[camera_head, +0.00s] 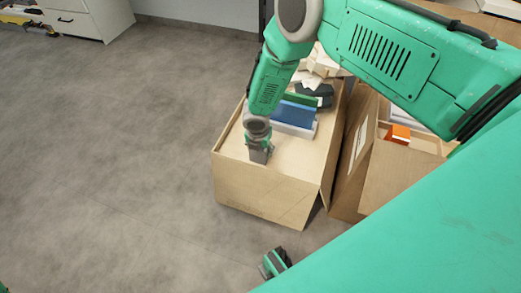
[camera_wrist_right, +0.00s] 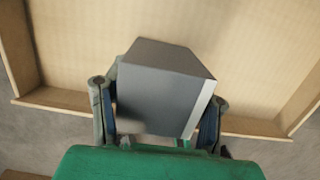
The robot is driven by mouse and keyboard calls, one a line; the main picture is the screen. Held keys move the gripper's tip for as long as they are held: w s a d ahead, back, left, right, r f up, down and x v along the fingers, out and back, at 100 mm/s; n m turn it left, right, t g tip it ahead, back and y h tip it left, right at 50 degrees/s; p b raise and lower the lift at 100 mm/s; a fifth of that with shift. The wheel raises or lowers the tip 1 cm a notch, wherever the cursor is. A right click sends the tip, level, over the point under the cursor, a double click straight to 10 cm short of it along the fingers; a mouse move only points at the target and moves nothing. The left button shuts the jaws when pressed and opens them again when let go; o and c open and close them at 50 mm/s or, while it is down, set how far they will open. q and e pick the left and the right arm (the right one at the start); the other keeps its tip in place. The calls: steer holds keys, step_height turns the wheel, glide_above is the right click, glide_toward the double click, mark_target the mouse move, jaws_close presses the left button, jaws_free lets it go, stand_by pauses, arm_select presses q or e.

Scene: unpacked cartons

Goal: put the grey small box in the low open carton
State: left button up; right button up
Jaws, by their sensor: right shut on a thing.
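The low open carton (camera_head: 262,194) stands on the floor in the middle of the head view, its top open. My right gripper (camera_head: 260,153) points down over its near part. The grey small box (camera_wrist_right: 163,88) sits between the two fingers of my right gripper (camera_wrist_right: 158,112) in the wrist view, with a pale strip along one side. The carton (camera_wrist_right: 62,101) shows behind it there, with a pale inside and wooden-looking rim. In the head view the box is small at the fingertips; its height above the carton floor is hard to judge.
The carton's far part holds a blue box-like thing (camera_head: 293,113), a green one (camera_head: 301,99) and a dark item (camera_head: 317,92). A taller brown carton (camera_head: 359,150) with open flaps stands right beside it. Grey floor (camera_head: 110,150) at left is clear; a white cabinet (camera_head: 92,17) stands behind.

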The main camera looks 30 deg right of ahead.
steer(key=shift+a+r, duration=0.1)
steer(key=shift+f+b, duration=0.3)
steer(key=o, duration=1.3)
steer(key=shift+d, duration=0.35)
steer(key=shift+a+r+p, duration=0.2)
steer(key=shift+r+p, duration=0.25)
steer(key=r+p, duration=0.1)
steer(key=r, duration=0.2)
steer(key=r+p, duration=0.1)
steer(key=r, duration=0.3)
steer(key=s+a+r+p, duration=0.1)
steer(key=r+p, duration=0.1)
steer(key=r, duration=0.1)
steer(key=shift+s+r, duration=0.1)
steer(key=shift+r, duration=0.25)
steer(key=shift+a+r, duration=0.15)
steer(key=shift+r, duration=0.2)
steer(key=s+a+f+m+g+y, duration=0.25)
steer(key=s+m, duration=0.75)
steer(key=s, duration=0.5)
steer(key=s+d+r+m, duration=0.1)
steer(key=s+m, duration=0.4)
steer(key=s+d+r+m+t, duration=0.1)
steer(key=s+d+r+m, duration=0.1)
steer(key=s+m, duration=0.2)
steer(key=s+d+r+m+t+h, duration=0.1)
steer(key=s+m, duration=0.4)
steer(key=m, duration=0.1)
steer(key=shift+s+d+r+m, duration=0.3)
steer(key=shift+s+d+r, duration=0.05)
